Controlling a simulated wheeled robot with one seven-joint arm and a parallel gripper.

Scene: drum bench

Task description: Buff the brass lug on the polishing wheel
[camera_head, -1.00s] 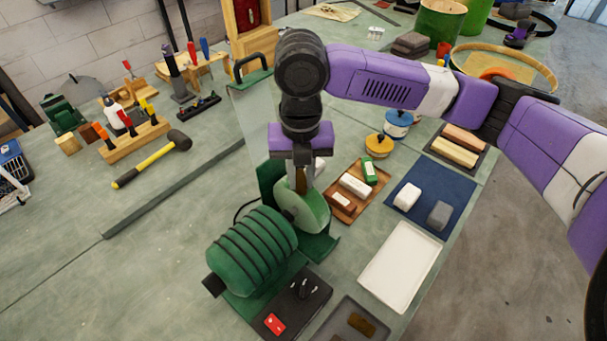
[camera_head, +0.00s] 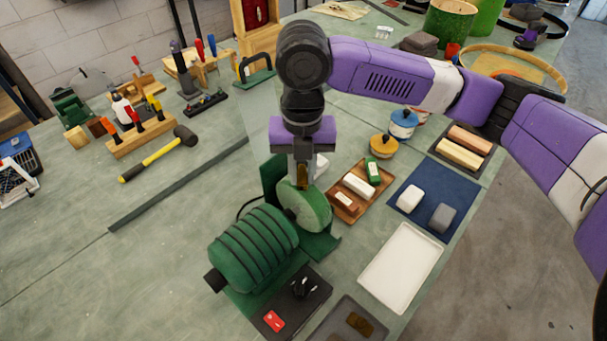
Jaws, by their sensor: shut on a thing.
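My gripper (camera_head: 303,181) points down at the upper edge of the polishing wheel (camera_head: 305,206). It is shut on the brass lug (camera_head: 301,176), of which only a small part shows between the fingers. The lug is at or just above the wheel's rim; I cannot tell whether they touch. The wheel looks pale green and sits on the right end of the green ribbed motor (camera_head: 252,250).
Right of the wheel are a wooden tray (camera_head: 346,213) with polishing bars, a blue mat (camera_head: 415,217) with two blocks, and an empty white tray (camera_head: 400,268). A mallet (camera_head: 160,155) lies at the left. The bench (camera_head: 130,265) left of the motor is clear.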

